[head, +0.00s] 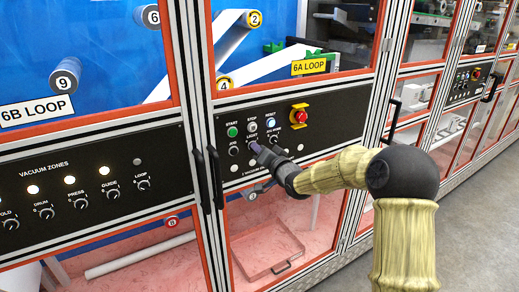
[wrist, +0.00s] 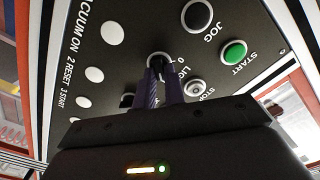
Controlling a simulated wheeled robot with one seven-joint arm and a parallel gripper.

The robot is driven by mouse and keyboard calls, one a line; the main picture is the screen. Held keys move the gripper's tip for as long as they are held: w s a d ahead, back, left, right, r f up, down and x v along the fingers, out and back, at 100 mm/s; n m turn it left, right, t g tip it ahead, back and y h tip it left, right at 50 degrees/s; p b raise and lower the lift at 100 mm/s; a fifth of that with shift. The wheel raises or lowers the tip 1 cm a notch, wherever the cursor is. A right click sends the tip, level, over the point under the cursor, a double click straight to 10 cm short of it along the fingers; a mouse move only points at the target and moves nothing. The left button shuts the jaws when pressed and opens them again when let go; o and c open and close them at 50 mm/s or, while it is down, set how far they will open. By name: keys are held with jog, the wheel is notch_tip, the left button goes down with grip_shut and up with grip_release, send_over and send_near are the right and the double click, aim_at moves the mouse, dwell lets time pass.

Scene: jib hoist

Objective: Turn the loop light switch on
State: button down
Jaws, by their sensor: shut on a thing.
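The loop light switch is a black rotary knob (wrist: 159,60) on the black control panel, beside a partly hidden label starting "LIG" and a "0" mark. My gripper (wrist: 161,82) reaches the knob with its two purple fingers, one on each side, and is shut on it. In the head view my gripper (head: 258,149) touches the panel below the LIGHT label, and its fingers hide the knob there. Which position the knob points to cannot be told.
Close around are the green START button (head: 232,131), the JOG button (wrist: 197,15), the STOP button (wrist: 196,88) and a red emergency stop (head: 300,116). Black door handles (head: 215,178) stand left of my gripper. Grey floor (head: 478,215) is clear at the right.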

jog(key=shift+m, duration=0.5)
jog(key=c, duration=1.5)
grip_release()
jog(key=shift+d, duration=0.1)
jog(key=b+v, duration=0.3)
jog(key=v, duration=1.4)
jog(key=shift+s+d, duration=0.1)
jog(key=shift+d, duration=0.05)
